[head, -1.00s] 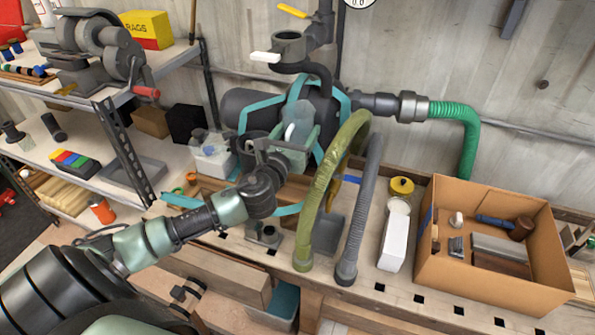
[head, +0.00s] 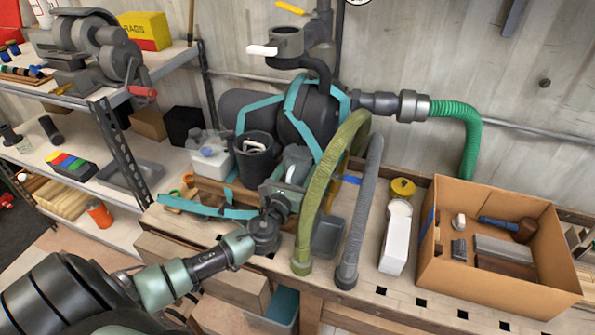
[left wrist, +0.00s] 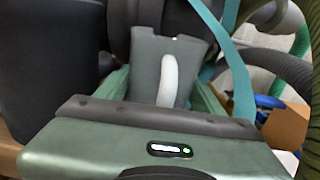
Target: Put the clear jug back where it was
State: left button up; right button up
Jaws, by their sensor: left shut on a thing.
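My right gripper is not in view.
A dark bucket (head: 256,158) stands just left of the jug. A teal strap (head: 210,207) lies at the bench's left. The olive hose (head: 325,190) and grey hose (head: 360,210) arch close on the right. A cardboard box (head: 470,280) holds tools farther right.

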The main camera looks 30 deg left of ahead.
pick_arm(q)
jog(key=shift+f, duration=0.2)
jog(key=o, duration=1.6)
jog(key=shift+r, duration=0.15)
jog(key=shift+s+r, duration=0.1)
jog(key=shift+r, duration=0.1)
jog(key=shift+b+v, duration=1)
jog(key=shift+v, duration=4.95)
jog(key=shift+f, duration=0.15)
